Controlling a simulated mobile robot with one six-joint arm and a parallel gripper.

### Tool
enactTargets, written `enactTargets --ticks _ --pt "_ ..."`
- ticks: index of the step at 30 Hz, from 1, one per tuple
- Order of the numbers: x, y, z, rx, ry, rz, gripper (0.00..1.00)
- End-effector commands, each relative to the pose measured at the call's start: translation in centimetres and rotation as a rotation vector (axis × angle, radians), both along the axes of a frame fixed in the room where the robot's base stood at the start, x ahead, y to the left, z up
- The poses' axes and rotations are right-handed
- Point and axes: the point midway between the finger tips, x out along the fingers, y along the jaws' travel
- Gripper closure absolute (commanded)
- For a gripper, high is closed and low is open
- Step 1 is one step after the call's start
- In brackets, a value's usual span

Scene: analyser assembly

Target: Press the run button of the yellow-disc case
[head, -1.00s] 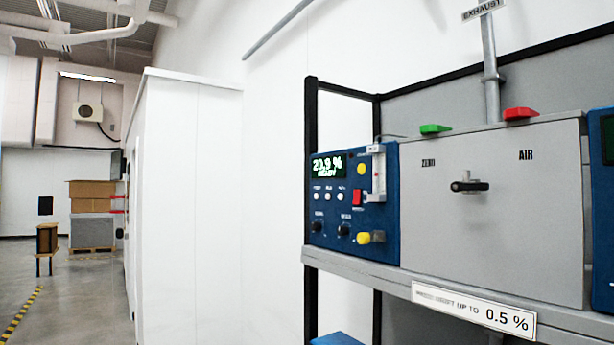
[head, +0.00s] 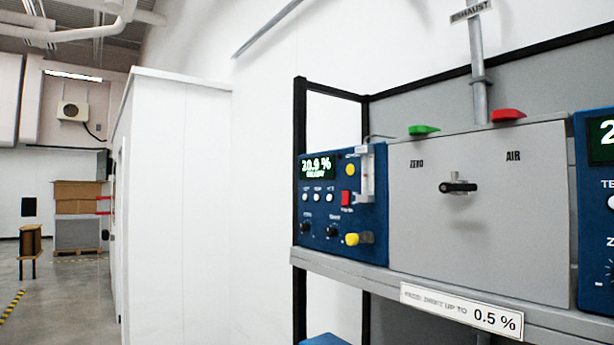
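A blue analyser case (head: 342,236) stands at the left end of the grey shelf in the head view. It carries a yellow disc (head: 350,169) near its top, and its display (head: 319,168) reads 20.9 %. Below the display is a row of small white buttons (head: 317,197) with labels too small to read. A red switch (head: 346,198), two black knobs and a yellow knob (head: 352,239) are also on its face. A second blue case (head: 594,240) is cut off at the right edge; no disc shows on its visible part. My gripper is not in view.
A grey panel (head: 540,230) marked ZERO and AIR, with a black-handled valve (head: 458,187), stands between the cases. Green (head: 424,130) and red (head: 508,115) tags sit on top. A white cabinet (head: 178,220) stands left; open floor (head: 70,310) lies beyond.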

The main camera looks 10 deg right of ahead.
Motion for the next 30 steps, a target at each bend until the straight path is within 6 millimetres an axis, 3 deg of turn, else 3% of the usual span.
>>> enactTargets --ticks 3,16,30 --pt "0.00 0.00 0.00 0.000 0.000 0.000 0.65" --pt "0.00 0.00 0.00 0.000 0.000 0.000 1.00" --pt "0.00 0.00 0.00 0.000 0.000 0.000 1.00"
